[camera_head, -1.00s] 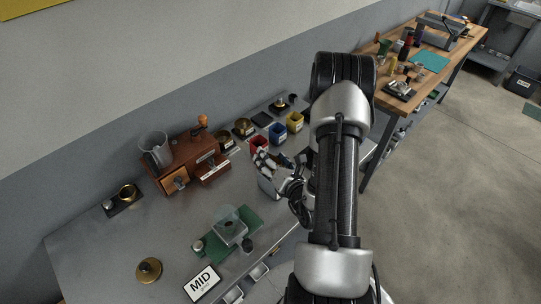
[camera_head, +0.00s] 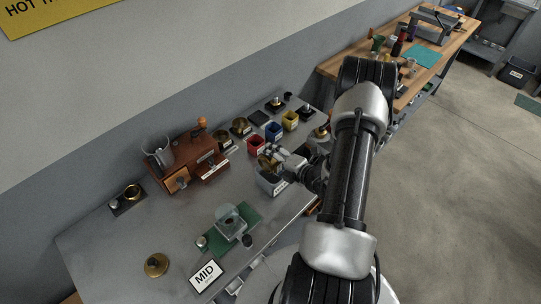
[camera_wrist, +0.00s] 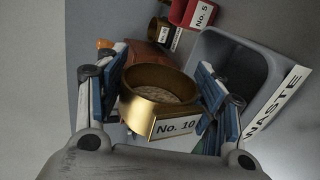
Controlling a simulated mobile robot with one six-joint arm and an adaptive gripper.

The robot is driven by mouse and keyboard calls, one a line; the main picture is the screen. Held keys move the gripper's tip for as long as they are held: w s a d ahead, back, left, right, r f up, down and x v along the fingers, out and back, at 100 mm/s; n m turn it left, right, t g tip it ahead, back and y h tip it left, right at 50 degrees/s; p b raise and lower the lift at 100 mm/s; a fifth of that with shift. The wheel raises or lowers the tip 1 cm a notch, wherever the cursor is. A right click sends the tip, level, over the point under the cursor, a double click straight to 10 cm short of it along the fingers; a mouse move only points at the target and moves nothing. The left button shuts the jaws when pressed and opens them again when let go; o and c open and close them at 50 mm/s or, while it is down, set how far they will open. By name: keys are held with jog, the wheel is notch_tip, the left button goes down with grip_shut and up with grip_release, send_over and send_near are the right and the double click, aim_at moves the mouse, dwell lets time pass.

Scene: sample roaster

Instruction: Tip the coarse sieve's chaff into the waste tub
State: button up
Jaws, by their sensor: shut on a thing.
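The brass sieve (camera_wrist: 138,112), with a "No. 10" label, is between the two blue-padded fingers of my gripper (camera_wrist: 160,75) in the wrist view. My gripper is shut on it. Pale, grainy stuff lies inside the sieve. The grey waste tub (camera_wrist: 238,48), labelled "WASTE", is to the right of the sieve in the wrist view. In the head view the sieve (camera_head: 265,162) and my gripper (camera_head: 277,160) are at the grey waste tub (camera_head: 268,182), over or just behind its rim. I cannot tell the exact height.
Red (camera_head: 255,146), blue (camera_head: 273,132) and yellow (camera_head: 290,120) bins stand behind the tub. A wooden box with drawers (camera_head: 177,184) is to the left. A green mat with a clear-topped device (camera_head: 230,222) is in front. The grey table's left part is mostly clear.

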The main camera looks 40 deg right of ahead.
jog(key=m+y, duration=0.1)
jog(key=d+m+y, duration=0.1)
jog(key=m+y, duration=0.1)
jog(key=m, duration=0.1)
jog(key=shift+w+d+f+p, duration=0.1)
jog(key=shift+d+f+p, duration=0.2)
jog(key=shift+d, duration=0.1)
jog(key=shift+r, duration=0.1)
dwell(1.1)
notch_tip(320, 180, up, 3)
jog(key=shift+f+p, duration=0.1)
jog(key=shift+p, duration=1.1)
